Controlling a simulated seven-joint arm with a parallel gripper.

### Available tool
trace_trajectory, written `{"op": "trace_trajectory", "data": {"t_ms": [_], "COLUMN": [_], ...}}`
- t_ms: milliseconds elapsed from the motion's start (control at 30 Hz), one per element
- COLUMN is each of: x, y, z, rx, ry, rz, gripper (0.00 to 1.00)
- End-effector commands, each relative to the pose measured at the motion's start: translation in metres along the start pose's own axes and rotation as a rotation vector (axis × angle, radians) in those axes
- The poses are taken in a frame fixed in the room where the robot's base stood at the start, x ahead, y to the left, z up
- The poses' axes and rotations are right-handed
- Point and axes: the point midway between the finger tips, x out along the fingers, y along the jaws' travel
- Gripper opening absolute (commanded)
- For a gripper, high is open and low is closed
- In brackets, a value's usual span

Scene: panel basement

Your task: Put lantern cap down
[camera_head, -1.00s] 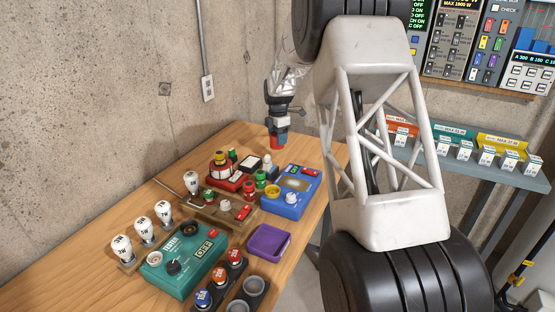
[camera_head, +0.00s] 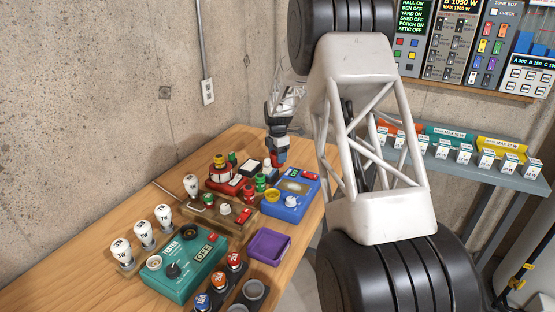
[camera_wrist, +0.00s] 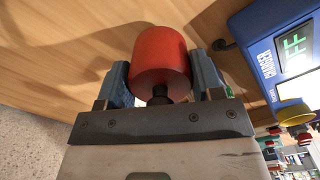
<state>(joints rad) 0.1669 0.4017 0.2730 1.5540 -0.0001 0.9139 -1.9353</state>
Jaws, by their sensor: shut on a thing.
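The lantern cap appears as a red cylinder (camera_wrist: 160,62) in the wrist view, held between the two grey-blue fingers of my gripper (camera_wrist: 163,82). In the head view, my gripper (camera_head: 277,152) points down at the far end of the wooden table, just behind the blue charger box (camera_head: 290,200). The red cap (camera_head: 277,159) shows at its tip. The gripper is shut on the cap. Wood lies beneath the cap in the wrist view; I cannot tell whether the cap touches it.
A red unit (camera_head: 225,178) with coloured caps, a brown wooden stand (camera_head: 215,212), a teal tester (camera_head: 185,268) and a purple tray (camera_head: 268,246) crowd the table. White bulbs (camera_head: 142,233) stand at left. Bare wood (camera_head: 235,143) lies at the far left of the gripper.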

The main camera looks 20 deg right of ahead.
Motion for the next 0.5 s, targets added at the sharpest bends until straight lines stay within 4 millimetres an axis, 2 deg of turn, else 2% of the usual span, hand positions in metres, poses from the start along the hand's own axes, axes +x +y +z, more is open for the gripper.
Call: {"op": "trace_trajectory", "data": {"t_ms": [100, 200, 500], "x": [0.013, 0.018, 0.019], "y": [0.0, 0.0, 0.0], "z": [0.0, 0.0, 0.0], "rx": [0.0, 0.0, 0.0], "ry": [0.0, 0.0, 0.0], "rz": [-0.001, 0.0, 0.001], "gripper": [0.38, 0.38, 0.38]}}
